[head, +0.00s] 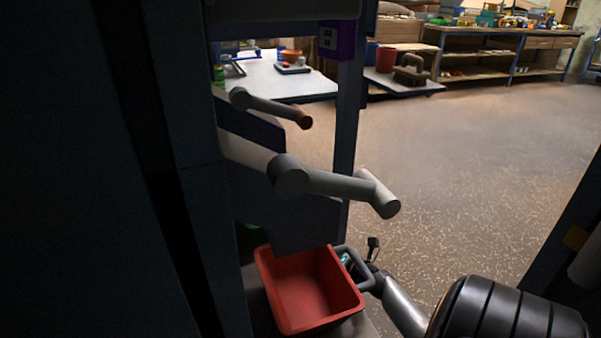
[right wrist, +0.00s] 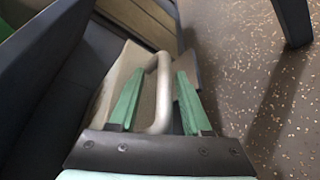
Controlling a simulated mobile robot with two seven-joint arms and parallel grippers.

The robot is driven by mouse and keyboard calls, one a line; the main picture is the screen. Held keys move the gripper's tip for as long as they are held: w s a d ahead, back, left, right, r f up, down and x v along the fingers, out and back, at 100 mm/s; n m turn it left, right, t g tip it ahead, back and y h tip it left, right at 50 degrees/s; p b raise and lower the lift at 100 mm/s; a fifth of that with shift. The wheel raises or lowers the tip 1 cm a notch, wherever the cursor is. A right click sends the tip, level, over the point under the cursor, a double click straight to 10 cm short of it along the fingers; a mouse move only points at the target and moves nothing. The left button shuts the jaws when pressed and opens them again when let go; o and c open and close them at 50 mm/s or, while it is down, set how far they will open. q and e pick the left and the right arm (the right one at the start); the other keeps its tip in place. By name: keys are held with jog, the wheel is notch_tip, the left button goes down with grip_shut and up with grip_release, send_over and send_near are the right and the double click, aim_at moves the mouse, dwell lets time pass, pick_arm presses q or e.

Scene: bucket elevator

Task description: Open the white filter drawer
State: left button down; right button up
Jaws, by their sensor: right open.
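A grey loop handle (right wrist: 163,88) stands in front of a pale panel (right wrist: 112,78) in the right wrist view; this pale panel looks like the white filter drawer's front, mostly hidden. In the head view the grey handle (head: 358,283) shows just right of the red bin. My right gripper (right wrist: 161,76) is open, with one green finger on each side of the handle and the handle's bar between them. In the head view the right gripper (head: 346,261) is small and partly hidden at the handle. My left gripper is not in view.
A red bin (head: 264,275) sits low inside the dark machine frame (head: 347,130). Grey crank arms (head: 335,184) stick out above it. A table (head: 270,82) stands behind and a workbench (head: 500,40) at the back. The floor (head: 470,150) to the right is clear.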

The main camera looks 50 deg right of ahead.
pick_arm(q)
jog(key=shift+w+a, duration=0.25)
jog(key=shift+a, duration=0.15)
pick_arm(e)
jog(key=w+a, duration=0.2)
jog(key=a, duration=0.1)
jog(key=w+a, duration=0.1)
jog(key=a, duration=0.1)
jog(key=shift+a, duration=0.2)
jog(key=shift+p+v, duration=0.8)
jog(key=shift+v, duration=0.65)
jog(key=shift+p+v, duration=1.25)
jog(key=shift+v, duration=1.7)
pick_arm(q)
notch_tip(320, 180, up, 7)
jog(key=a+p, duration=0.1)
jog(key=p, duration=0.1)
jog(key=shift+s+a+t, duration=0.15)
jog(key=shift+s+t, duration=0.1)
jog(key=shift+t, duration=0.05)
pick_arm(e)
jog(key=shift+v, duration=2.8)
jog(key=shift+d, duration=0.15)
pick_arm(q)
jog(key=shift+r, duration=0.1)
